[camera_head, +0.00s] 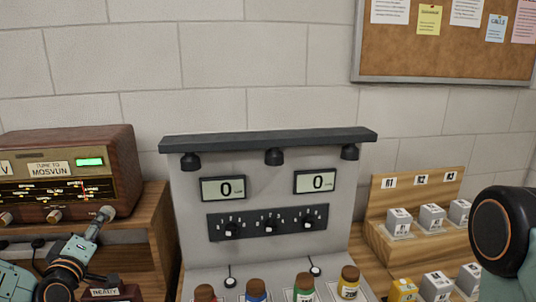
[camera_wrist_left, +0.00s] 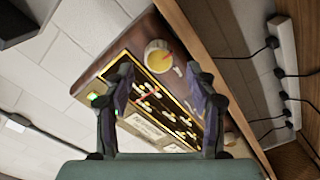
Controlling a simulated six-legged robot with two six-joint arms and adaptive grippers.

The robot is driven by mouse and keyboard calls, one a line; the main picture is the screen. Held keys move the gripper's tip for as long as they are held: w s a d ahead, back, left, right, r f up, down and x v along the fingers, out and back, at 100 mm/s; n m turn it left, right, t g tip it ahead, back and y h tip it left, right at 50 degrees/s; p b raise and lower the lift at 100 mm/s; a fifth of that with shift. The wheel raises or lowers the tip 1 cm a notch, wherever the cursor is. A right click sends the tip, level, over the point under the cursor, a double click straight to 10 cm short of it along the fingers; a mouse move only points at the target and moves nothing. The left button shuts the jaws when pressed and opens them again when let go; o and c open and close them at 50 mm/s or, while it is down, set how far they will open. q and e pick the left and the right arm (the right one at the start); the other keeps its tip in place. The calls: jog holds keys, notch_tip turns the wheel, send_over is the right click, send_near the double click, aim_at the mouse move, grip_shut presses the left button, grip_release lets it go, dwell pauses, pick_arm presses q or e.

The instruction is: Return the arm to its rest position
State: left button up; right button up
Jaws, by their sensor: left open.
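My left arm comes in at the lower left of the head view, with the left gripper (camera_head: 92,232) in front of the wooden radio (camera_head: 110,160). In the left wrist view the left gripper (camera_wrist_left: 158,85) has its two fingers spread apart, with nothing held between them. The radio's lit dial (camera_wrist_left: 150,100) lies beyond the fingers; I cannot tell whether they touch it. At the right edge of the head view a dark round joint of my own arm shows, but the right gripper does not.
A grey panel (camera_head: 262,180) with two displays reading 0 stands in the middle. Several capped bottles (camera_head: 304,288) stand before it. A wooden stepped rack (camera_head: 380,240) holds small white boxes at the right. A cork board (camera_head: 450,50) hangs above. Cables (camera_wrist_left: 265,50) run beside the radio.

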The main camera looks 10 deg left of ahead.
pick_arm(q)
jog(key=shift+x, duration=1.3)
jog(key=shift+s+d, duration=0.1)
jog(key=shift+s, duration=0.05)
jog(key=shift+a+v, duration=0.1)
jog(key=shift+v, duration=1.35)
jog(key=shift+a+v, duration=0.15)
jog(key=shift+v, duration=1.25)
